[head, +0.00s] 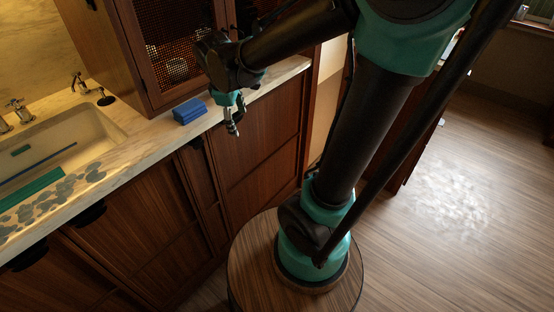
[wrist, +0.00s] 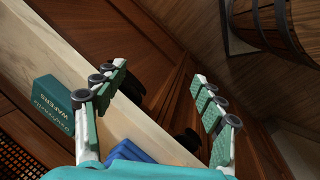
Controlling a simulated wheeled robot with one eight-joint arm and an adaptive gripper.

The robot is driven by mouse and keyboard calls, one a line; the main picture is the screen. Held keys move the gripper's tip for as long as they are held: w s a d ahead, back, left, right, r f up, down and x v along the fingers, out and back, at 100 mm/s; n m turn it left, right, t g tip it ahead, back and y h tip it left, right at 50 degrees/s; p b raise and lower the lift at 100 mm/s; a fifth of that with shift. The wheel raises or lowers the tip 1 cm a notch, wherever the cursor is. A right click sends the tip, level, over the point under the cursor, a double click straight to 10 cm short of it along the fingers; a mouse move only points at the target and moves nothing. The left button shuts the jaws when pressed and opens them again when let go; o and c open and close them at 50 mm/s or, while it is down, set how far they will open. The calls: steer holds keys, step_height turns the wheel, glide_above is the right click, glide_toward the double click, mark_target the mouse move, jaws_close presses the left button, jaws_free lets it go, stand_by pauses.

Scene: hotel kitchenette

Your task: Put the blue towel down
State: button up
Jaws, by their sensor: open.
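The blue towel (head: 190,111), a folded block, lies on the pale counter near its front edge, at the foot of the mesh-door cabinet. In the wrist view a blue piece that looks like the towel (wrist: 128,151) shows at the bottom, partly covered by my gripper's body. My gripper (head: 233,125) is just right of the towel in the head view, at the counter's front edge, and apart from it. In the wrist view its two fingers (wrist: 157,80) are spread wide with nothing between them.
The pale counter (head: 148,150) holds a sink (head: 88,133) at left, with a green strip and a blue stick inside. A mesh-door cabinet (head: 170,50) stands behind. In the wrist view a teal wafers box (wrist: 53,103) stands on the counter. The wood floor at right is clear.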

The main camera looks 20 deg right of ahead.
steer(key=s+d+f+m+t+y, duration=0.1)
steer(key=s+d+f+m+y, duration=0.1)
steer(key=s+d+f+m, duration=0.7)
steer(key=s+f+m, duration=0.1)
steer(key=s+m, duration=0.1)
steer(key=m, duration=0.1)
steer(key=shift+s+d+f+t, duration=0.2)
steer(key=shift+s+d+t, duration=0.1)
steer(key=shift+d, duration=0.1)
steer(key=shift+w, duration=0.1)
